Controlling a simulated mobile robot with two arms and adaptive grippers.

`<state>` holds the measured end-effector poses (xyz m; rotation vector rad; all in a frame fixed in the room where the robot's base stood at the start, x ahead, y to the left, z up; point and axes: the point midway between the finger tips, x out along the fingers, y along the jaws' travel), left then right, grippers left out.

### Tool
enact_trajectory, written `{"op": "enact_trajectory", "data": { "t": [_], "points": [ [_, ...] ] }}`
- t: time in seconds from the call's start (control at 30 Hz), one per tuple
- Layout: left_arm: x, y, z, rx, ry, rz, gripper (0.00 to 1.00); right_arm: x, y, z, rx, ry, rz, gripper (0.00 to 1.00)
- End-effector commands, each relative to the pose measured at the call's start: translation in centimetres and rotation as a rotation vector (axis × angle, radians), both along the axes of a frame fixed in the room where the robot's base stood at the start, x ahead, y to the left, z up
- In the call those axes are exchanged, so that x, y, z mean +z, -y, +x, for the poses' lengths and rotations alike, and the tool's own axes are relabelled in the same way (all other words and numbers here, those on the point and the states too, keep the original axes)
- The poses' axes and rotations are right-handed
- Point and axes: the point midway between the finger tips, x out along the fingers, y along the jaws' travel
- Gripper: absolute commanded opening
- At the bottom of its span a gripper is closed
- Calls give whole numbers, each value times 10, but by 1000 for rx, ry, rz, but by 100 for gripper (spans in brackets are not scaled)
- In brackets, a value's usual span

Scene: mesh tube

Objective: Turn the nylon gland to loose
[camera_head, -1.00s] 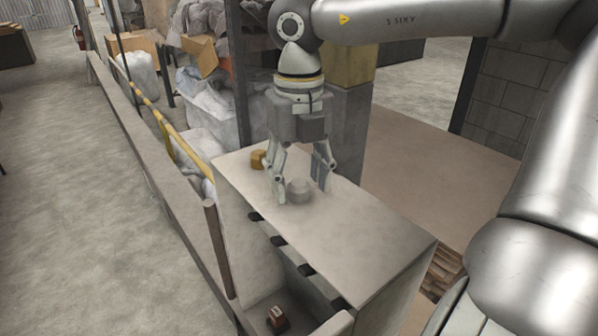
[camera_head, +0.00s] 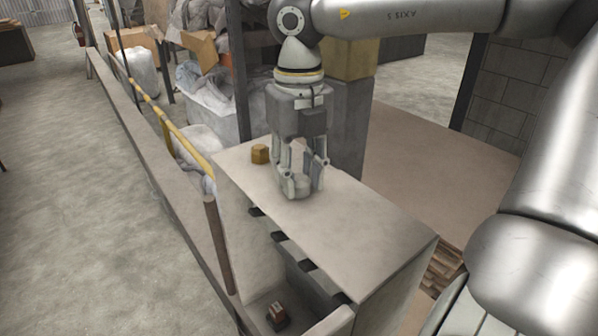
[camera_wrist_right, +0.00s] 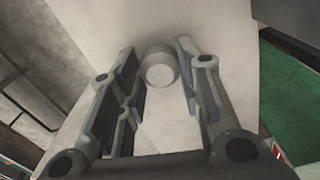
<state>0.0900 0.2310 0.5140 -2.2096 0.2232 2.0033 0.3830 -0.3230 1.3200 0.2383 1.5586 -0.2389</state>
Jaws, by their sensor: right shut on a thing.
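The nylon gland (camera_head: 302,186) is a short, pale grey round piece standing on the flat top of a bench-like cabinet (camera_head: 370,235). My right gripper (camera_head: 304,188) points down over it, its fingers on either side, shut on it. In the right wrist view the gland (camera_wrist_right: 160,71) shows its round end between the two fingers of the gripper (camera_wrist_right: 159,62). The fingers partly hide the gland in the head view. No turn mark on the gland can be made out. My left gripper is not in view.
A small brass-coloured block (camera_head: 260,154) stands on the cabinet top, left of my right gripper. A yellow rail (camera_head: 184,142) and a brown post (camera_head: 217,245) run along the left side. A small red and dark item (camera_head: 276,315) lies in the lower bay. The cabinet top's near right part is clear.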

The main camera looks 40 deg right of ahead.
Motion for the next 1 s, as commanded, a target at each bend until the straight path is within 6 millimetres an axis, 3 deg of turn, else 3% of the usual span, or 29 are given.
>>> {"op": "enact_trajectory", "data": {
  "t": [0.5,1.0],
  "points": [
    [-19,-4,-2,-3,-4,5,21,0,0,1,429,3,1,9],
    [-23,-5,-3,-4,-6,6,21,1,0,1,904,3,0,9]
  ]
}}
